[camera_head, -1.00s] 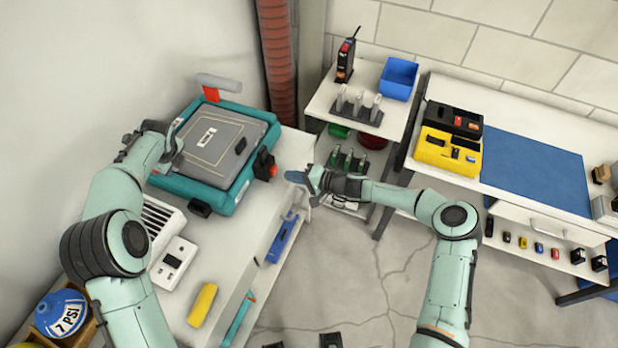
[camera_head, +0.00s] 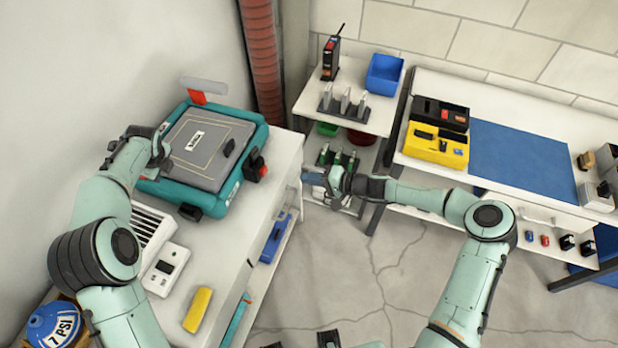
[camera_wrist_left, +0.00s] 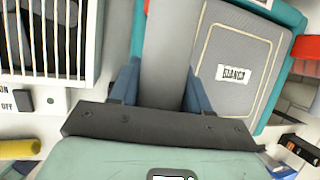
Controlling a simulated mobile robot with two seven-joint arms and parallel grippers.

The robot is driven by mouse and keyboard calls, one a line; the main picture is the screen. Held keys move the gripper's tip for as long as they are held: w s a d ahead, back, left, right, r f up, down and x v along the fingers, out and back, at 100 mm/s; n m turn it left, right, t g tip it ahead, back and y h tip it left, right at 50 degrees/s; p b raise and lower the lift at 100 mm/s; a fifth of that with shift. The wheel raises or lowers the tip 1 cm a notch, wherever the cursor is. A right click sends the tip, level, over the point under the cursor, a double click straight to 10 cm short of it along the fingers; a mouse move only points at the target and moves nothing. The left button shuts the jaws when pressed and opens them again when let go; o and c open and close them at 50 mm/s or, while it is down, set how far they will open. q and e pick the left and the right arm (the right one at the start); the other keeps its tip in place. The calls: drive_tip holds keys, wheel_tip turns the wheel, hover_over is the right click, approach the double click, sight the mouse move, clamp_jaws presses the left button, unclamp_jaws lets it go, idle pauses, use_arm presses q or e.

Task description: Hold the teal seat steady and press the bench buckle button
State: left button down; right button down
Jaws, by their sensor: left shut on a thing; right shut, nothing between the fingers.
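The teal seat (camera_head: 231,195) with its grey padded top lies on the white bench at left. It also shows in the left wrist view (camera_wrist_left: 292,18). The black bench buckle (camera_head: 254,160) with its red button (camera_head: 262,171) sits at the seat's right edge. My left gripper (camera_head: 163,150) is at the seat's left side. In the left wrist view its blue fingers (camera_wrist_left: 160,88) are shut on a grey part of the seat; my arm hides the grip in the head view. My right gripper (camera_head: 312,178) is shut and empty, right of the buckle and apart from it.
A white control box (camera_head: 166,270) and a yellow block (camera_head: 198,309) lie on the bench in front of the seat. A shelf unit (camera_head: 372,119) stands behind my right gripper. A table with a blue mat (camera_head: 522,163) is at right. Open floor lies between.

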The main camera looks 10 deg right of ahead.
use_arm(q)
drive_tip(key=shift+a, duration=0.25)
drive_tip(key=shift+c, duration=2.2)
unclamp_jaws()
drive_tip(key=shift+d+r, duration=0.1)
drive_tip(key=shift+r, duration=0.1)
drive_tip(key=v, duration=1.1)
drive_tip(key=shift+s+r, duration=0.25)
drive_tip(key=shift+d, duration=0.1)
